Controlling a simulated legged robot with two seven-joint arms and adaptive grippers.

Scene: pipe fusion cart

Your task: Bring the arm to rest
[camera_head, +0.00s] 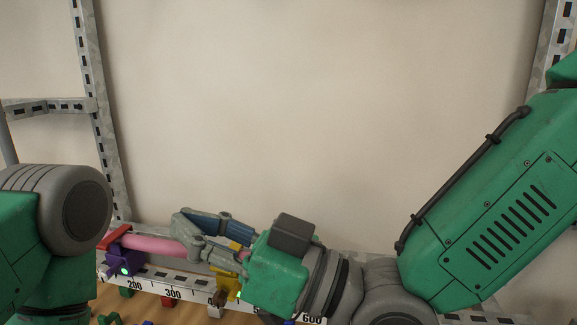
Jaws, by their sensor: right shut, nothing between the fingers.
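My right arm comes in from the right. Its gripper (193,232) points left, low in the picture, over the cart's rail. Its grey fingers are shut with nothing between them. A pink pipe (150,244) lies along the rail just left of and behind the fingers in the picture; whether they touch it I cannot tell. My left arm shows only as a green and grey part at the left edge; its gripper is out of view.
A purple clamp (122,264) with a green light and a yellow clamp (226,284) stand along the numbered scale (172,285). Small coloured pieces lie on the wooden surface below. A metal frame (95,110) stands at left; a plain wall fills the back.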

